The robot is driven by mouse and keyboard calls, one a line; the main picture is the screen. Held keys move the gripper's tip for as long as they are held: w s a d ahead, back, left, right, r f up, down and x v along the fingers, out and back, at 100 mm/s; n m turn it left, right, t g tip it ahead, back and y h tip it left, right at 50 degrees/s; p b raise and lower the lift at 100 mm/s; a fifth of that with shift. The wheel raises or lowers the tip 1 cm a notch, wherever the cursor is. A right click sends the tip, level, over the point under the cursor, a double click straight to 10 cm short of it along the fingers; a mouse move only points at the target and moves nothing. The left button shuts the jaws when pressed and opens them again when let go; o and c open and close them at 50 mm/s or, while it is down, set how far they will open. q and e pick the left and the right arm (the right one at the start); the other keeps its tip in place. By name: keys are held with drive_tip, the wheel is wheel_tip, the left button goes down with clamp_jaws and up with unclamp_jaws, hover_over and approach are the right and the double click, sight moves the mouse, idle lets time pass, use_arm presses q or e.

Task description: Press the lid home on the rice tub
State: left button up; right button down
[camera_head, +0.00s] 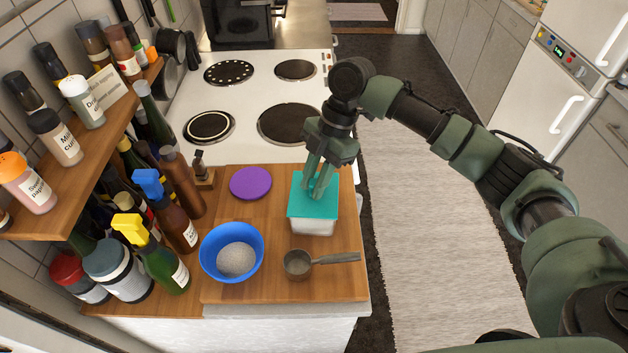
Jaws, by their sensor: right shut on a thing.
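The rice tub (311,228) is a whitish square container on the wooden board, right of the blue bowl. The teal square lid (305,210) lies over its top. It covers the opening, and I cannot tell whether its edges are fully seated. My right gripper (317,188) points down from above, with its fingers shut on the lid near its middle. The fingers hide part of the lid and whatever they pinch there. My left gripper is out of view.
A blue bowl (217,243) of pale grains and a metal scoop (297,264) lie close by on the board (275,290). A purple disc (250,183) lies behind. Bottles and a spice shelf (115,137) crowd the left; the hob (245,65) is behind.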

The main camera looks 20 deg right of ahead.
drive_tip(key=shift+p, duration=0.45)
drive_tip(key=shift+f+p, duration=0.15)
drive_tip(key=shift+p, duration=0.15)
idle(0.8)
drive_tip(key=shift+p, duration=0.35)
idle(0.5)
drive_tip(key=c, duration=1.1)
unclamp_jaws()
drive_tip(key=shift+c, duration=0.2)
drive_tip(key=shift+o, duration=0.3)
drive_tip(key=o, duration=0.4)
